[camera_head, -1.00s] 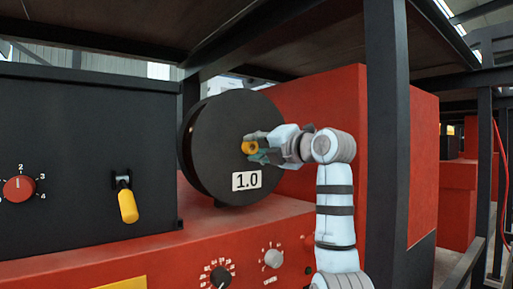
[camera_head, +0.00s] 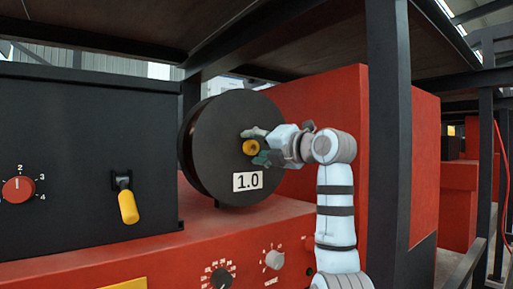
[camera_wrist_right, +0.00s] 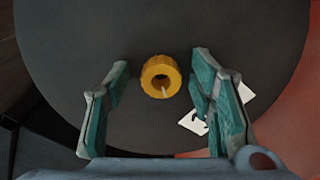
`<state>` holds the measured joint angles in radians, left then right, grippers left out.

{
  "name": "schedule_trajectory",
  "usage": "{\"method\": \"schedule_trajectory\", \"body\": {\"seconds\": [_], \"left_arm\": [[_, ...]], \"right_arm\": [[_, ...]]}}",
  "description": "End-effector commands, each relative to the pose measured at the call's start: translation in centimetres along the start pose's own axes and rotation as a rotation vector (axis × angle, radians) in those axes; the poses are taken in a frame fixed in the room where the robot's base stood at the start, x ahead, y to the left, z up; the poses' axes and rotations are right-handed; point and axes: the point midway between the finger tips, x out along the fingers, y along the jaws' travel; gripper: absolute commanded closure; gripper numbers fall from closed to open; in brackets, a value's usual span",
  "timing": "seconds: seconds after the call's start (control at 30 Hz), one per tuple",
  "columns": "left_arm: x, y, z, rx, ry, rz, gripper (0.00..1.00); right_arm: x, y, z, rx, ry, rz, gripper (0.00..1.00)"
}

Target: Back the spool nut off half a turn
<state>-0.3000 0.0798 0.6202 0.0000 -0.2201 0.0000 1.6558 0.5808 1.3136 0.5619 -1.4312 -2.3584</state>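The yellow spool nut (camera_head: 251,147) sits at the middle of the black spool's face (camera_head: 215,150), which carries a white "1.0" label (camera_head: 247,181). My right gripper (camera_head: 259,146) is at the nut, coming in from the right, with its fingers spread above and below it. My left gripper is not in view.
A black panel with a red dial (camera_head: 18,189) and a yellow-handled lever (camera_head: 128,205) is at left. The red machine base (camera_head: 180,245) with knobs lies below the spool. A dark upright post (camera_head: 388,140) stands close to my right arm.

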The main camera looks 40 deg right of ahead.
Motion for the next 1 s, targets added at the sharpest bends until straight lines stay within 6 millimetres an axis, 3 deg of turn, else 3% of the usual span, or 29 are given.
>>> {"method": "schedule_trajectory", "body": {"seconds": [0.27,0.7,1.0], "left_arm": [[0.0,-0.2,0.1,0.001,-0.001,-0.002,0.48],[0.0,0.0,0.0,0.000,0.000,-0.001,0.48],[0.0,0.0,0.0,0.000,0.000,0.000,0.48]], "right_arm": [[-0.6,-0.2,0.0,0.001,0.001,-0.003,0.50],[-10.8,-0.1,0.1,0.000,-0.001,-0.003,0.50],[-11.8,-0.1,-0.1,0.001,0.002,-0.003,0.50]]}}
